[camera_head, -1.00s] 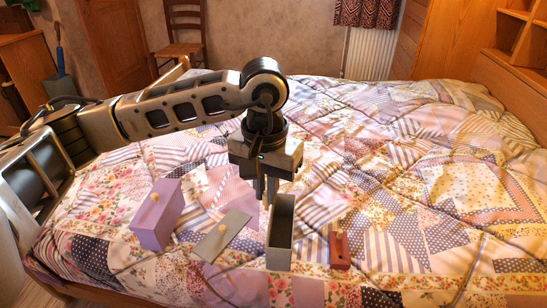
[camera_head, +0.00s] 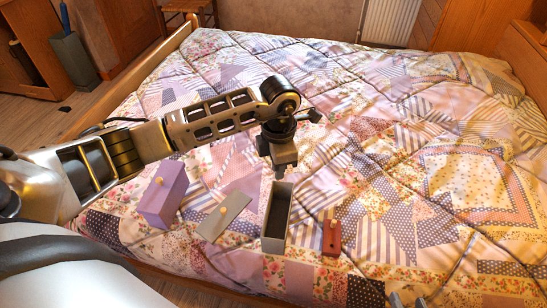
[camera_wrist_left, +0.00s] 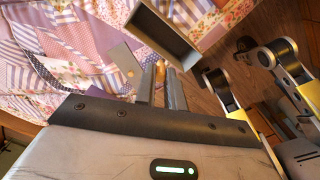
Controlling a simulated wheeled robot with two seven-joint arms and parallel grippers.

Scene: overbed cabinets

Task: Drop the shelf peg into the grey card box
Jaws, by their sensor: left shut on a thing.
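The grey card box (camera_head: 274,245) stands open on the bed, its dark inside facing up; it also shows in the wrist view (camera_wrist_left: 158,32). My left gripper (camera_head: 280,174) points down by the box's far end, its fingertips close to the rim. In the wrist view its two fingers (camera_wrist_left: 161,80) are close together, with a small tan thing at their tips, seemingly the shelf peg (camera_wrist_left: 161,66). The peg is mostly hidden by the fingers. Grey tips at the bottom edge of the head view seem to be my right gripper (camera_head: 408,300), mostly cut off.
A grey lid (camera_head: 223,222) with a knob lies left of the box. A lilac box (camera_head: 164,197) with a knob stands further left. A red-brown wooden piece (camera_head: 331,240) lies right of the box. The quilt (camera_head: 330,100) is rumpled and clear beyond.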

